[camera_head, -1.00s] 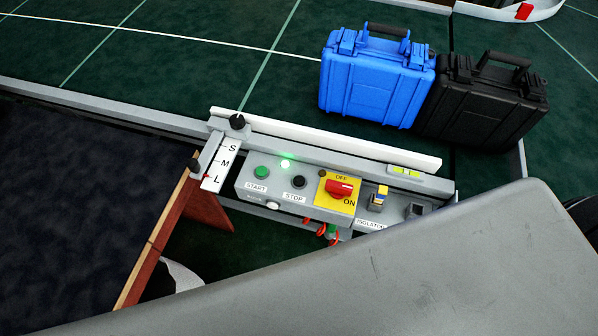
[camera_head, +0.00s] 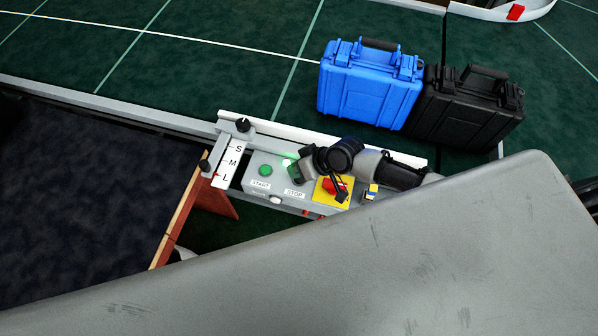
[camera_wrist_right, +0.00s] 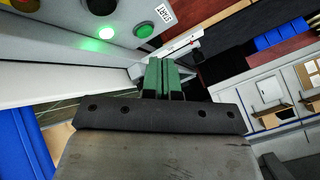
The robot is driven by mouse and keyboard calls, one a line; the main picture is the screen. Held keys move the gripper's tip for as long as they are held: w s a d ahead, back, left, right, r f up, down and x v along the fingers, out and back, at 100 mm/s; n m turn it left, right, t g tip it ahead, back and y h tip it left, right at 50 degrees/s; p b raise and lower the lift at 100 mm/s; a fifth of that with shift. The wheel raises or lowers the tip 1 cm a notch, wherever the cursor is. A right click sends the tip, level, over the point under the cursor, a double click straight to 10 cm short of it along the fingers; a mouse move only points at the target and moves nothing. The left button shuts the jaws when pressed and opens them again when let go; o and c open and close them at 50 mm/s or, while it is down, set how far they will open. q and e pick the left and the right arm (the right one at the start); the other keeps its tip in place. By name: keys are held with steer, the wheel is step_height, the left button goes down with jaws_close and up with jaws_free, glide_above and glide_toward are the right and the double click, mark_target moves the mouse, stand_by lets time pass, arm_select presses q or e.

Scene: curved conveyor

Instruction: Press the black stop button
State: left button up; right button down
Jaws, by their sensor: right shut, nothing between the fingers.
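The control panel (camera_head: 274,183) has a green START button (camera_head: 264,170), a lit green lamp (camera_head: 290,160) and a STOP label (camera_head: 294,193). The black stop button is hidden in the head view behind my right gripper (camera_head: 297,172), which is over that spot. In the right wrist view, a black button (camera_wrist_right: 98,5) shows at the top edge, beside the lamp and the START button (camera_wrist_right: 143,30). My right gripper (camera_wrist_right: 168,78) is shut and empty there, its fingertips apart from the black button in the picture. Whether it touches the panel cannot be told. My left gripper is not in view.
A red rotary switch (camera_head: 332,185) on a yellow plate sits right of STOP, with a blue-and-yellow part (camera_head: 370,192) beyond. Blue (camera_head: 368,88) and black (camera_head: 466,108) cases stand behind the panel on the green conveyor (camera_head: 215,80). An S-M-L scale (camera_head: 232,163) is at the panel's left.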

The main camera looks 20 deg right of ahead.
steer(key=shift+m+y, duration=0.3)
steer(key=w+d+r, duration=0.2)
steer(key=shift+w+r, duration=0.25)
steer(key=shift+r, duration=0.1)
steer(key=shift+f, duration=0.1)
step_height(320, 180, down, 8)
steer(key=b, duration=0.6)
steer(key=shift+f+b, duration=0.3)
steer(key=shift+b, duration=0.3)
stand_by(1.0)
steer(key=shift+f+b, duration=0.4)
steer(key=shift+b, duration=0.05)
